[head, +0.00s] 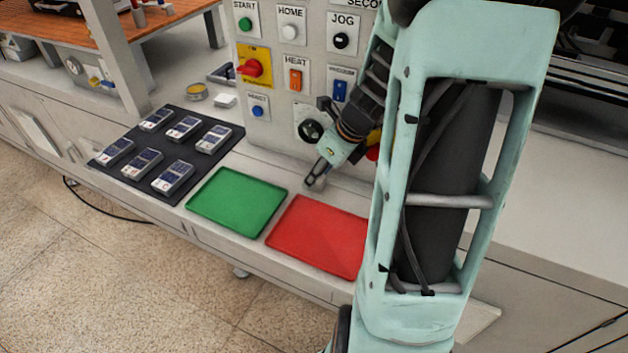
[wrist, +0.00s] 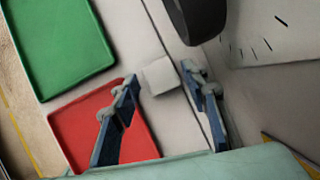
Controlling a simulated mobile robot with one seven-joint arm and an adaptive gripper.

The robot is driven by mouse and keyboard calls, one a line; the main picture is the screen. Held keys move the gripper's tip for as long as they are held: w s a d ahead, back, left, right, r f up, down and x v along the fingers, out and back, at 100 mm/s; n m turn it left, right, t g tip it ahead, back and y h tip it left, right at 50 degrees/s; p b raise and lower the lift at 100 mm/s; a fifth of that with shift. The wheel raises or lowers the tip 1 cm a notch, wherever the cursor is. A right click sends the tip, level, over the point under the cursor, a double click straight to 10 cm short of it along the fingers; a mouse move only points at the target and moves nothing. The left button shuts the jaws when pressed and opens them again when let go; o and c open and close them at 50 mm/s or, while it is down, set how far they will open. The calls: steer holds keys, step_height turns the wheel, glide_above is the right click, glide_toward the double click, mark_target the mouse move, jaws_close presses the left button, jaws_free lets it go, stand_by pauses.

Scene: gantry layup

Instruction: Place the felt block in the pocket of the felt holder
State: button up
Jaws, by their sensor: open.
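A small whitish block (wrist: 160,75), which looks like the felt block, sits on the pale bench top in the wrist view. My gripper (wrist: 165,90) is open, with one finger on each side of the block's line; I cannot tell whether either finger touches it. In the head view my gripper (head: 320,174) points down near the bench, behind the red tray and in front of the control panel. The block is hardly distinguishable there. I cannot make out the felt holder with certainty; a small dark open piece (head: 221,74) stands left of the panel.
A green tray (head: 238,201) and a red tray (head: 318,237) lie empty along the bench's front. A dark mat (head: 148,169) holds several small devices. A round tin (head: 196,92) and a white piece (head: 225,101) lie behind. The control panel (head: 262,128) with knobs stands close to my gripper.

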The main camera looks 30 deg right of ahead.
steer(key=shift+w+a+f, duration=0.1)
steer(key=shift+w+f, duration=0.05)
steer(key=shift+f, duration=0.35)
steer(key=c, duration=0.8)
steer(key=shift+o, duration=0.2)
steer(key=shift+r, duration=0.15)
